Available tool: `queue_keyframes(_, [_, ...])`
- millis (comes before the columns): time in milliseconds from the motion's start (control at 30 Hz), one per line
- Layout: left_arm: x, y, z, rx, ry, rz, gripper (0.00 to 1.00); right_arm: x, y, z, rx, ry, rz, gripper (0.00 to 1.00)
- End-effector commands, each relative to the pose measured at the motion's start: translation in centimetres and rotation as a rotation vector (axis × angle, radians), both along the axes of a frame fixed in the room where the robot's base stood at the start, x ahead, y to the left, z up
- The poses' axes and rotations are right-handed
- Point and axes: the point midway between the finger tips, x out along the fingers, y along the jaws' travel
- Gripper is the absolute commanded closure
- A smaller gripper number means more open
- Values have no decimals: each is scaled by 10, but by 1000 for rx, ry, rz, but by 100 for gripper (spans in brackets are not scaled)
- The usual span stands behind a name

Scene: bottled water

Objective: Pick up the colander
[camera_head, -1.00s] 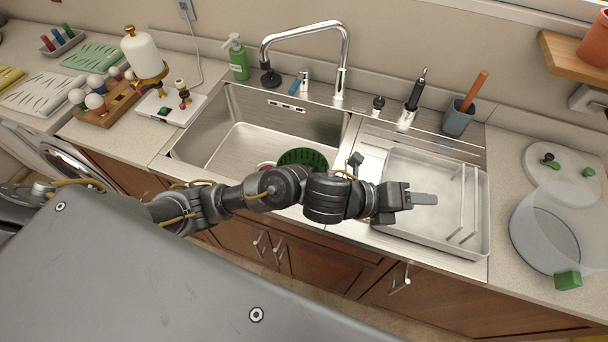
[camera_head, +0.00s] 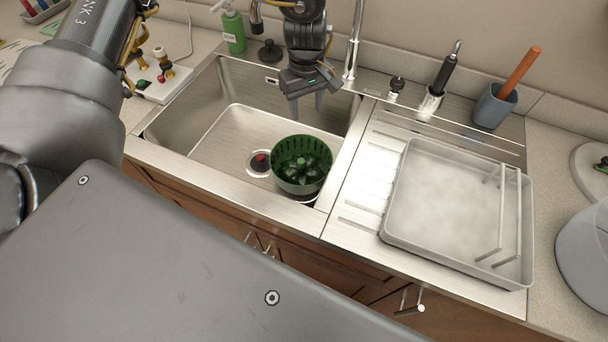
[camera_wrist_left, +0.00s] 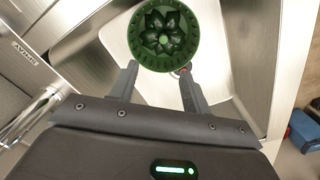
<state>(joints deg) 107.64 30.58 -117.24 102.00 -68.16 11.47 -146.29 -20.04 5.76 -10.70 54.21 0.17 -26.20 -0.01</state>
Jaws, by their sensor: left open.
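The green colander (camera_head: 301,166) sits in the right front part of the sink, with dark green, petal-like shapes inside it. My left gripper (camera_head: 307,106) hangs over the back of the sink, behind the colander in the head view, with its fingers pointing down, open and empty. In the left wrist view the colander (camera_wrist_left: 164,36) lies just beyond the two open fingertips (camera_wrist_left: 157,73), with a gap between it and the fingers. My right gripper is in neither view.
The metal sink (camera_head: 228,136) has a drain with a dark red piece (camera_head: 260,161) beside the colander. A tray (camera_head: 445,205) with upright bars stands on the drainboard at right. The faucet (camera_head: 353,45), soap bottle (camera_head: 233,28) and grey cup (camera_head: 492,106) line the back.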

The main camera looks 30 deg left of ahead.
Motion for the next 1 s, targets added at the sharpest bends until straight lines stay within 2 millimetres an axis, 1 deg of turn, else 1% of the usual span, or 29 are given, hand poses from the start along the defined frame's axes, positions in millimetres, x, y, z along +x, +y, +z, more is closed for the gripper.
queue_keyframes(33, [1,5,-25,7,0,0,52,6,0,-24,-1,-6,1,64])
queue_keyframes(167, [1,12,-61,18,1,-4,52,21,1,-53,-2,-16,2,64])
queue_keyframes(300, [1,13,-107,21,2,-7,52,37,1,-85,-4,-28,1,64])
queue_keyframes(400, [2,13,-134,21,2,-7,52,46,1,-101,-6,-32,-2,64])
queue_keyframes(500, [2,12,-151,21,1,-8,52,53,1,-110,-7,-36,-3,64])
queue_keyframes(633, [2,12,-163,21,1,-9,52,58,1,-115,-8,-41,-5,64])
queue_keyframes(900, [2,11,-166,21,1,-10,52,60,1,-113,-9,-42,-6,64])
queue_keyframes(1000, [2,11,-172,21,3,-10,52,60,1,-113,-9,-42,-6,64])
